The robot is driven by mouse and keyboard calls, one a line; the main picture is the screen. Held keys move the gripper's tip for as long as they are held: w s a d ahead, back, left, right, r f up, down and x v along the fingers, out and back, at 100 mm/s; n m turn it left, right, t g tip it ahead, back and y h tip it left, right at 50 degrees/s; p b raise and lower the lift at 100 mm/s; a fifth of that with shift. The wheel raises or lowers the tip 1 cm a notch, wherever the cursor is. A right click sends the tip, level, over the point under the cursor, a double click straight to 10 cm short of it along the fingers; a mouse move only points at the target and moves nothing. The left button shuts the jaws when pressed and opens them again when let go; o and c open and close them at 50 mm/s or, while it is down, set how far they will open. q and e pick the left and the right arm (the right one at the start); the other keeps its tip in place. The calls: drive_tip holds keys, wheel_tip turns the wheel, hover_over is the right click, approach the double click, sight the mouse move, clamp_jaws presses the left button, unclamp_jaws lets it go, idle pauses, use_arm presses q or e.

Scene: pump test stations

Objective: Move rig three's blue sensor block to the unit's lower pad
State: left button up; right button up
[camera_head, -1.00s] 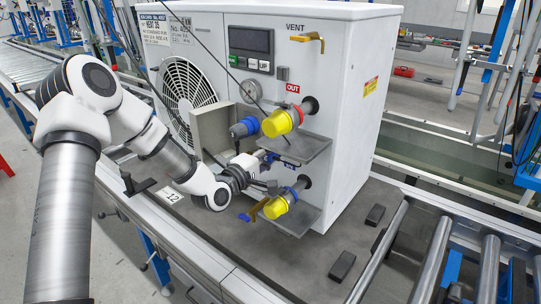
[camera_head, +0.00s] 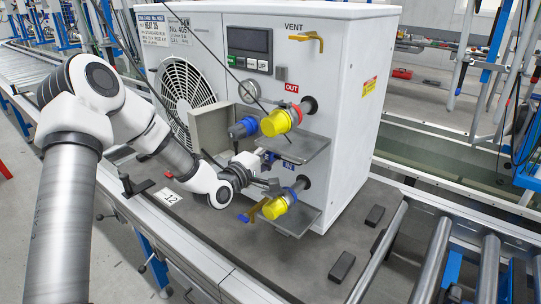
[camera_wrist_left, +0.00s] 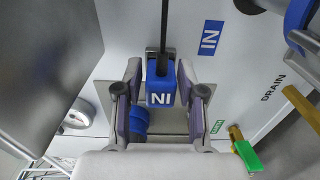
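The blue sensor block (camera_wrist_left: 161,92) carries white letters that read "NI" in the left wrist view, with a black cable running up from it. In the head view the left gripper (camera_head: 263,158) is at the unit's front, just under the upper metal shelf. The block (camera_head: 269,157) is partly hidden there by the fingers. A blue "IN" label (camera_head: 287,163) is on the unit (camera_head: 340,120) beside it, and also in the wrist view (camera_wrist_left: 210,38). My right gripper is not in view.
Two yellow-capped valves (camera_head: 277,122) (camera_head: 275,208) flank the gripper, above and below. The upper shelf (camera_head: 303,149) and lower shelf (camera_head: 300,222) jut out close by. An open beige box (camera_head: 208,132) stands left. Black blocks (camera_head: 342,266) lie on the bench.

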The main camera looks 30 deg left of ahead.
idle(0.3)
use_arm(q)
drive_tip(key=s, duration=0.7)
drive_tip(key=shift+s+a, duration=0.2)
drive_tip(key=shift+a, duration=0.1)
